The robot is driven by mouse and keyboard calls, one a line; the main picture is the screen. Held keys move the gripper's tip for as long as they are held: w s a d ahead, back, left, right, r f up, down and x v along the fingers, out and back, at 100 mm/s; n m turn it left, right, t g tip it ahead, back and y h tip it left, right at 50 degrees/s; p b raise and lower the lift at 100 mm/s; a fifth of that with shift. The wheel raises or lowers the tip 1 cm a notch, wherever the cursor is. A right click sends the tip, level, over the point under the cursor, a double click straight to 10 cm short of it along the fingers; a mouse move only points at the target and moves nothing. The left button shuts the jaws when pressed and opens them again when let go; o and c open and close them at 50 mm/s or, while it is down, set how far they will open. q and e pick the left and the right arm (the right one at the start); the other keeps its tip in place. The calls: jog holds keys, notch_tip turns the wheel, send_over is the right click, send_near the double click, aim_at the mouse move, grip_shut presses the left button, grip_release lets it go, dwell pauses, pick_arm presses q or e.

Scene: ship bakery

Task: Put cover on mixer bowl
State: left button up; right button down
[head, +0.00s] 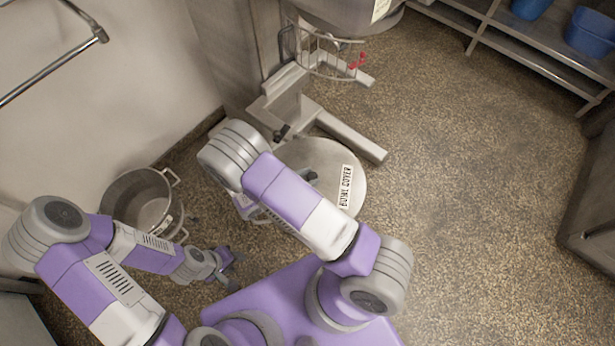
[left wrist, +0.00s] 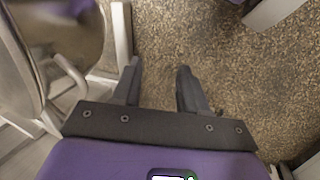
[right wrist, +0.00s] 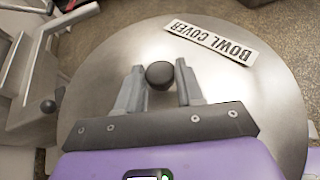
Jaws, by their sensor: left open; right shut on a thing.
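The bowl cover (head: 350,165) is a round grey metal disc with a white "BOWL COVER" label. In the head view it is partly hidden behind my right arm, in front of the mixer's legs. In the right wrist view the cover (right wrist: 215,85) fills most of the picture, and my right gripper (right wrist: 160,82) is shut on its black knob (right wrist: 159,75).
A metal pot (head: 140,200) with handles stands on the floor by the left wall. A metal shelf (head: 530,55) with blue tubs (head: 590,32) is at the upper right. The speckled floor (head: 460,170) at the right is clear.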

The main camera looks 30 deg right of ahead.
jog(key=shift+f, duration=0.1)
dwell(0.3)
jog(key=c, duration=0.6)
grip_release()
jog(key=p+v, duration=0.1)
jog(key=v, duration=0.6)
jog(key=shift+a, duration=0.25)
